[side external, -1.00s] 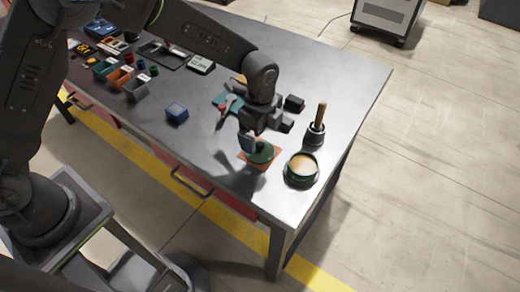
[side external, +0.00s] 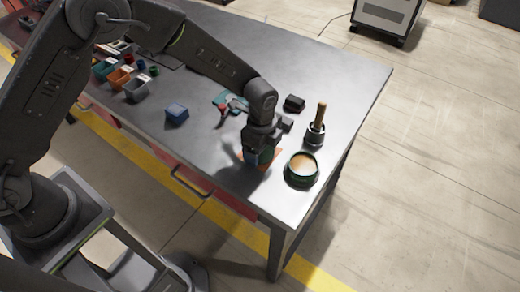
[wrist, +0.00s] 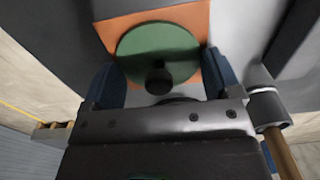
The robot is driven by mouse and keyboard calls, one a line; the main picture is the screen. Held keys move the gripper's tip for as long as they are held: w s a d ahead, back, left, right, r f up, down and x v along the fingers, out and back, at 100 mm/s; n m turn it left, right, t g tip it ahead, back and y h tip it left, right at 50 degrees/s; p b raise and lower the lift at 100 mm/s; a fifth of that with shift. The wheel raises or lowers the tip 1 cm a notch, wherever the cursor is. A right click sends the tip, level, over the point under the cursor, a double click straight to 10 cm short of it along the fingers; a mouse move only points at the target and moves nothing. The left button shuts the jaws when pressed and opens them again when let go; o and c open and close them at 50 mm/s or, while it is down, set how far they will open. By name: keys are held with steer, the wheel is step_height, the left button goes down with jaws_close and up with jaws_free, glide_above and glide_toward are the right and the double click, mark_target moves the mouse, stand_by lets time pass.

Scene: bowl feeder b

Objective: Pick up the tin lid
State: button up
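The tin lid (wrist: 150,45) is a green disc with a dark round knob (wrist: 158,80). It lies on an orange square mat (wrist: 112,32) near the table's front edge. My gripper (wrist: 162,74) is over the lid, pointing down, with its blue fingers apart on either side of the knob and nothing between them in contact. In the side view my gripper (side external: 258,153) is low over the mat and hides most of the lid. The open green tin (side external: 301,182), with orange-brown contents, stands just right of the mat.
A wooden-handled brush in a dark holder (side external: 315,137) stands behind the tin. A small black block (side external: 294,103), a blue box (side external: 176,113) and pliers on a teal cloth (side external: 230,102) lie nearby. Small bins (side external: 137,89) are at the left. The table's right back is clear.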

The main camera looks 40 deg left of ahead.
steer(key=c, duration=0.5)
steer(key=shift+o, duration=0.2)
steer(key=shift+r, duration=0.45)
steer(key=r, duration=0.3)
steer(key=shift+a+r, duration=0.4)
steer(key=a+r, duration=0.6)
steer(key=a, duration=0.4)
steer(key=m, duration=0.3)
glide_above(270, 149)
steer(key=s+d+m, duration=0.1)
steer(key=d+m, duration=0.2)
steer(key=d, duration=0.8)
steer(key=shift+s+a+f, duration=0.1)
steer(key=shift+f, duration=1.45)
steer(key=shift+a+f, duration=0.1)
steer(key=shift+f, duration=1.4)
